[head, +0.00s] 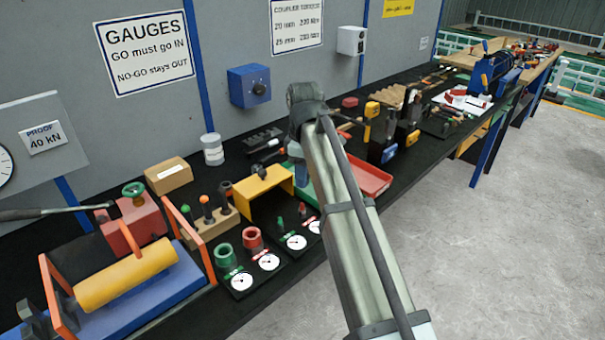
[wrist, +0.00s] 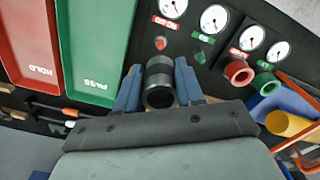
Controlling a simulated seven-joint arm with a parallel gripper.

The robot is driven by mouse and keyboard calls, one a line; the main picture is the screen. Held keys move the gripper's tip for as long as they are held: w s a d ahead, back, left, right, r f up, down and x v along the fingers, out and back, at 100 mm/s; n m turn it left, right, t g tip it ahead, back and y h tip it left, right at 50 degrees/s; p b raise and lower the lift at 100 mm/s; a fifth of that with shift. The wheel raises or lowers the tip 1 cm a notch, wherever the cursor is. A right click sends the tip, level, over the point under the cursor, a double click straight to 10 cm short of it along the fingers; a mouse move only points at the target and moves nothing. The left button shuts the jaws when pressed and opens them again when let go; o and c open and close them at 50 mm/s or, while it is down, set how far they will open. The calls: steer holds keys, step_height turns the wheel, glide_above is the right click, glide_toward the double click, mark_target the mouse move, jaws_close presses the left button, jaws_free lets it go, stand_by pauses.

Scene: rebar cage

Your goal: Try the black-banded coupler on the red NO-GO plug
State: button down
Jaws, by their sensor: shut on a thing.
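My gripper (wrist: 158,70) is shut on a dark grey coupler (wrist: 160,88) in the wrist view, one blue finger on each side. The coupler looks banded in black, with its open bore facing the camera. The red NO-GO plug (wrist: 161,43) stands just beyond the coupler's far end, beside a red NO-GO label; the coupler appears apart from it. A green plug (wrist: 200,57) stands to its right.
Red (wrist: 238,72) and green (wrist: 265,82) ring gauges stand to the right in the wrist view. A red HOLD tray (wrist: 25,45) and green PASS tray (wrist: 95,50) lie to the left. In the head view a yellow bridge-shaped stand (head: 263,185) is behind the plugs.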

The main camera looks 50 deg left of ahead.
mark_target(303, 204)
steer(key=shift+f, duration=0.1)
steer(key=shift+f, duration=2.9)
steer(key=shift+f, duration=2.9)
steer(key=c, duration=0.6)
jaws_free()
steer(key=shift+r, duration=0.1)
step_height(303, 204, up, 14)
steer(key=shift+f, duration=0.2)
